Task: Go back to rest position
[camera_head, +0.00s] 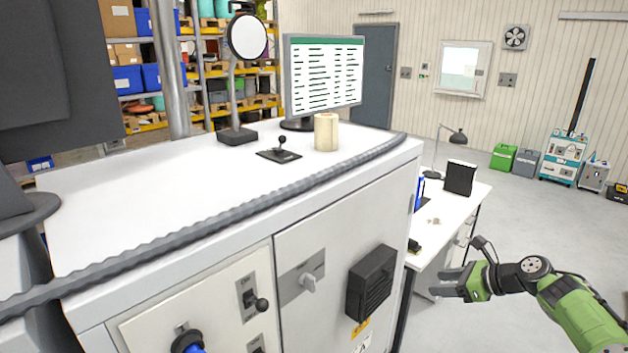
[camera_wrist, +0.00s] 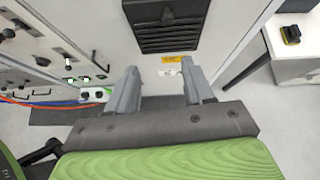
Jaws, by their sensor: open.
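My gripper (camera_head: 451,282) is at the lower right of the head view, at the end of my green and black arm. It is to the right of the grey cabinet and in front of the white desk. In the wrist view my gripper (camera_wrist: 163,88) has its two grey fingers apart with nothing between them. Beyond the fingers are the cabinet's front and the floor.
The cabinet (camera_head: 110,200) fills the left, with a black vented box (camera_head: 371,283) on its front. A corrugated hose (camera_head: 200,231), a monitor (camera_head: 323,78) and a cream roll (camera_head: 326,132) are on top. The desk (camera_head: 460,205) stands behind my gripper.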

